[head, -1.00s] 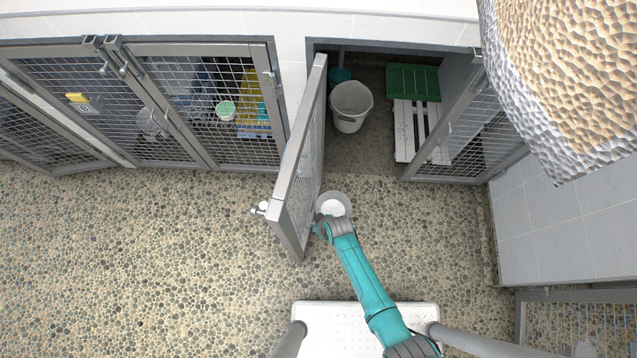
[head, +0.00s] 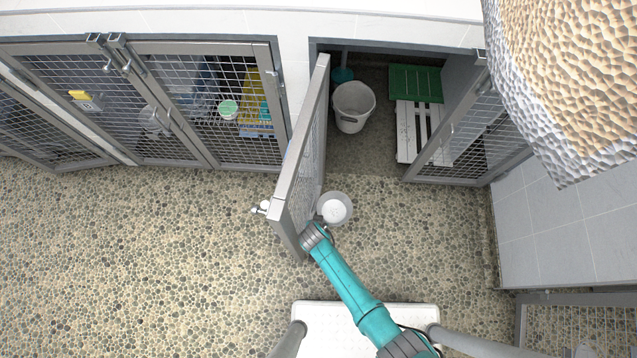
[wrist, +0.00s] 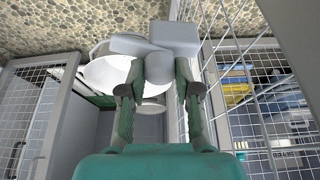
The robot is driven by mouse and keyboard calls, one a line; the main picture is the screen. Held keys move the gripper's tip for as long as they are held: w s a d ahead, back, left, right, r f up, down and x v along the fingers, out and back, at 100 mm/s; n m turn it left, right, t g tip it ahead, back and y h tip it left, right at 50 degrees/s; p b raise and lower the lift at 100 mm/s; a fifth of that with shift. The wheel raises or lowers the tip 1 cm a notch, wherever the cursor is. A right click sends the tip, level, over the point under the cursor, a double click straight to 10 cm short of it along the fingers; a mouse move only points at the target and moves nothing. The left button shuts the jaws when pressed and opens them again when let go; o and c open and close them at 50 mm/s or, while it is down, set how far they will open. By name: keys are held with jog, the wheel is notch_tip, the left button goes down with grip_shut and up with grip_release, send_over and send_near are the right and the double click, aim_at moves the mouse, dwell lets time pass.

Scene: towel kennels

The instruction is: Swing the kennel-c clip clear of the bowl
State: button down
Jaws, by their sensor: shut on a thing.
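The kennel door (head: 305,160) stands open, with a pale round bowl (head: 336,208) at its right face near the free end. The bowl also shows as a white disc in the wrist view (wrist: 103,72). My gripper (wrist: 158,85) is shut on a grey clip (wrist: 158,65), a rounded piece with a block beside it. The clip is in front of the bowl's right part and beside the door mesh; whether it touches the rim I cannot tell. In the head view my gripper (head: 308,232) is at the door's free end, just below and left of the bowl, and hides the clip.
The open kennel holds a grey bucket (head: 353,106), a green mat (head: 414,83) and a white slatted board (head: 408,140). Shut mesh doors (head: 210,110) stand at left. A tiled wall (head: 560,235) bounds the right. The pebbled floor (head: 150,260) at left is clear.

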jog(key=shift+m, duration=0.6)
jog(key=shift+s+h, duration=0.1)
jog(key=shift+h, duration=0.2)
jog(key=c, duration=0.8)
grip_release()
